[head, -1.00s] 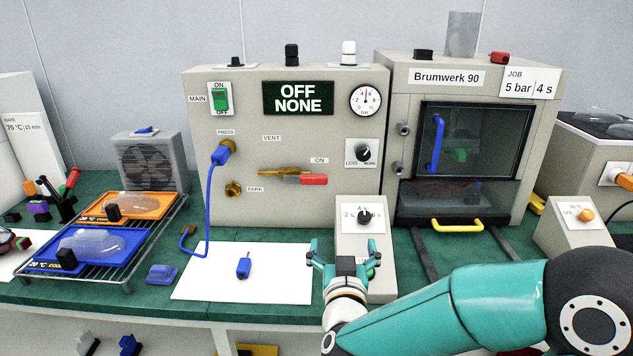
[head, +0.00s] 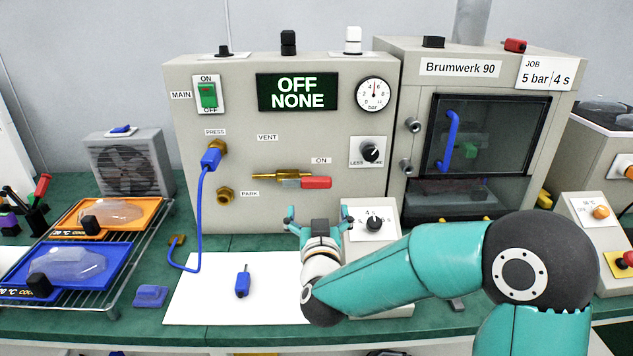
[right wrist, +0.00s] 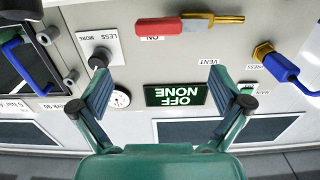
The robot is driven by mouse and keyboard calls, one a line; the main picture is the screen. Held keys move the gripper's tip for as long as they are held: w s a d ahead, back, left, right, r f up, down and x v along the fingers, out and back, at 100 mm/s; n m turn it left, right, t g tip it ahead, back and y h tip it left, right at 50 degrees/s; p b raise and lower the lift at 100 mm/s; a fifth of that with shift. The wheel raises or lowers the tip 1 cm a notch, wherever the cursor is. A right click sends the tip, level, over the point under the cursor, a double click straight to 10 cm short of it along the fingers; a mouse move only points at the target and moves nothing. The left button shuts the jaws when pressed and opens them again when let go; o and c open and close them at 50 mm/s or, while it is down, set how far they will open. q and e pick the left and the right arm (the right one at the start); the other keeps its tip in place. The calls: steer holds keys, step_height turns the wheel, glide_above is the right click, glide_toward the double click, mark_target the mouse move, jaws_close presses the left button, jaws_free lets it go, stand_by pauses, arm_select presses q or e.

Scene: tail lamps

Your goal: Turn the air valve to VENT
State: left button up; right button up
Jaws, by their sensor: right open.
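The air valve has a brass body (head: 272,175) and a red lever handle (head: 316,182) on the front of the beige control panel. The handle lies level and points right, below the ON label (head: 320,160). The VENT label (head: 267,137) is above and left of it. In the right wrist view the picture is upside down, with the red handle (right wrist: 160,28) near the top. My right gripper (head: 319,214) is open and empty, in front of and below the handle. Its spread fingers also show in the right wrist view (right wrist: 158,92), apart from the valve. My left gripper is not in view.
A blue hose (head: 202,200) runs from the PRESS port to the bench, left of the valve. A small knob box (head: 368,212) stands close right of my gripper. A white sheet (head: 215,285) with a blue part (head: 243,281) lies on the bench.

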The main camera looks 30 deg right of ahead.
mark_target(317, 182)
steer(key=p+x, duration=0.2)
steer(key=x, duration=0.9)
steer(key=shift+w+d, duration=0.15)
steer(key=shift+d, duration=0.1)
steer(key=shift+r, duration=0.1)
steer(key=shift+c, duration=0.3)
steer(key=c, duration=1.6)
steer(key=shift+o, duration=0.2)
